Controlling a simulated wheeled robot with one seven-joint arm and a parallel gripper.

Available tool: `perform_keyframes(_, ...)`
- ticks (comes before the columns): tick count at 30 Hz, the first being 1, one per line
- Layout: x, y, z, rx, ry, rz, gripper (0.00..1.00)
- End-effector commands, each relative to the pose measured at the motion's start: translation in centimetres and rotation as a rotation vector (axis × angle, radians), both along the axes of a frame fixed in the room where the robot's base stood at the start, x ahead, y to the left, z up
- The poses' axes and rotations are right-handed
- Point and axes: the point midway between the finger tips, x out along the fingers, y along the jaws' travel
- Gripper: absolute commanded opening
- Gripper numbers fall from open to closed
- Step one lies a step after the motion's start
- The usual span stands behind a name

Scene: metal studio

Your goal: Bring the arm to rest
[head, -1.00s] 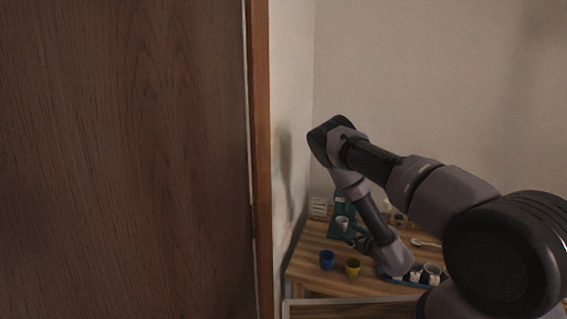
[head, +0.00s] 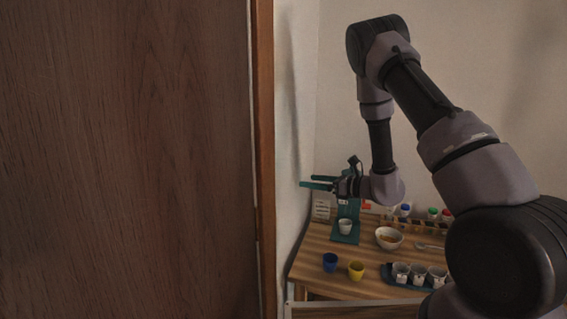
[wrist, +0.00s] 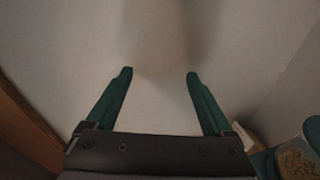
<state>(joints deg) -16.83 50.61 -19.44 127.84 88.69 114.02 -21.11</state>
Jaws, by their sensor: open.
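My arm (head: 480,175) is bent, rising from the lower right and coming down over the back of the wooden table (head: 320,262). My gripper (head: 304,183) has green fingers that point left toward the wall, above the table's back left part. In the wrist view, the two fingers (wrist: 158,74) stand wide apart with nothing between them.
A white cup (head: 345,226) stands on a teal stand (head: 344,238) below my gripper. A wooden panel (head: 130,160) fills the left.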

Motion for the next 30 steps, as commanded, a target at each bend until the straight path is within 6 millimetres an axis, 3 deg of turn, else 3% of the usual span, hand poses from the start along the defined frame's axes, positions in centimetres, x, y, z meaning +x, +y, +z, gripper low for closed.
perform_keyframes(1, -0.9, 0.8, 3.1, -0.006, -0.033, 0.065, 0.86)
perform_keyframes(3, -2.6, 1.8, 6.3, -0.029, -0.068, 0.162, 0.86)
perform_keyframes(9, -8.8, 3.0, 14.1, -0.154, -0.206, 0.423, 0.86)
perform_keyframes(12, -12.2, 2.7, 17.0, -0.251, -0.289, 0.541, 0.86)
perform_keyframes(17, -17.5, 1.1, 20.2, -0.451, -0.438, 0.704, 0.86)
perform_keyframes(21, -21.3, -1.3, 21.9, -0.670, -0.575, 0.814, 0.86)
perform_keyframes(30, -26.5, -8.4, 24.6, -1.251, -0.858, 0.933, 0.86)
